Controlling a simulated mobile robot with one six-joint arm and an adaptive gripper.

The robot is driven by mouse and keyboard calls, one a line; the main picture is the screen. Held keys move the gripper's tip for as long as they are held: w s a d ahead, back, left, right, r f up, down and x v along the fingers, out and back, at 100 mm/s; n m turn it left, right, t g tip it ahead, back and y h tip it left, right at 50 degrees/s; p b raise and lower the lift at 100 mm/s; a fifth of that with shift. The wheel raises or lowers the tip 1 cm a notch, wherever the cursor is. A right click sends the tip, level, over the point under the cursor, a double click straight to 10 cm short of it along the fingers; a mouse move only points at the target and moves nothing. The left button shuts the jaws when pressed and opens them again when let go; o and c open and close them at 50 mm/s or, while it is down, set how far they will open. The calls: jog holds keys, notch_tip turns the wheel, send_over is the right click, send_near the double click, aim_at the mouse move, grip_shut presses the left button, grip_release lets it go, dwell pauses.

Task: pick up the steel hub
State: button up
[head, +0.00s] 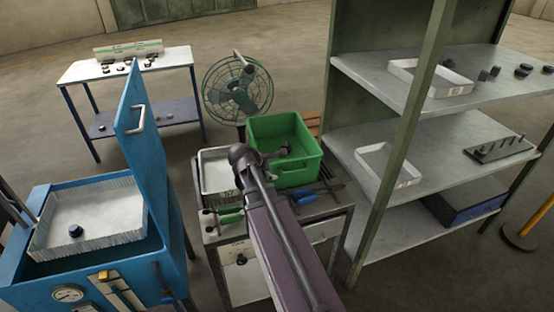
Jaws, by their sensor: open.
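Which part is the steel hub I cannot tell; several small dark metal parts are in view. More dark parts (489,74) are on the upper shelf at right. My arm reaches up from the bottom middle, ending in a dark joint near the white tray and crate.
The furnace lid (150,170) stands raised beside the cart (230,285), which bears a white tray (216,182) and green- and blue-handled tools. A fan (236,85) stands behind. A shelf rack (460,135) with trays is at right, its post near my arm. A far table (80,70) holds parts.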

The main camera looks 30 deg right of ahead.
jog(key=s+a+f+m+g+y+b, duration=0.1)
jog(key=s+a+f+m+y+b, duration=0.2)
jog(key=a, duration=0.9)
jog(key=s+a+f+m+g+y+b, duration=0.1)
jog(key=s+a+f+m+y+b, duration=0.2)
jog(key=a, duration=0.9)
jog(key=s+f+m+y, duration=0.2)
jog(key=s+f+m, duration=0.2)
jog(key=f+m, duration=0.2)
jog(key=shift+s+m+g+y, duration=0.15)
jog(key=shift+m+g+y, duration=0.15)
jog(key=shift+m, duration=0.1)
jog(key=c, duration=0.4)
